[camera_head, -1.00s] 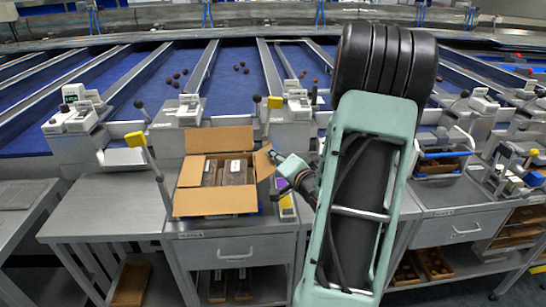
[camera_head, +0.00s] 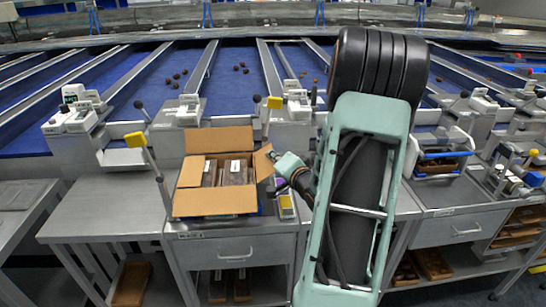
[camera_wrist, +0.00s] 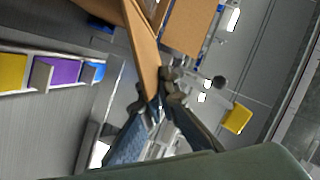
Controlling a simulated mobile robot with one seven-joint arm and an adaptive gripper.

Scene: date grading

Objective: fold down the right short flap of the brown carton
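The brown carton (camera_head: 213,202) stands on the grey bench with several dark packs (camera_head: 236,172) in it. Its back flap (camera_head: 219,139) stands up and its front flap slopes out toward me. The right short flap (camera_head: 263,163) stands up, tilted outward. My gripper (camera_head: 272,155) is at the outer right side of this flap, near its upper edge. In the wrist view the flap (camera_wrist: 143,48) runs down to the fingertips (camera_wrist: 168,86).
A yellow, purple and blue item (camera_wrist: 55,72) lies on the bench right of the carton. The bench to the left (camera_head: 105,205) is clear.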

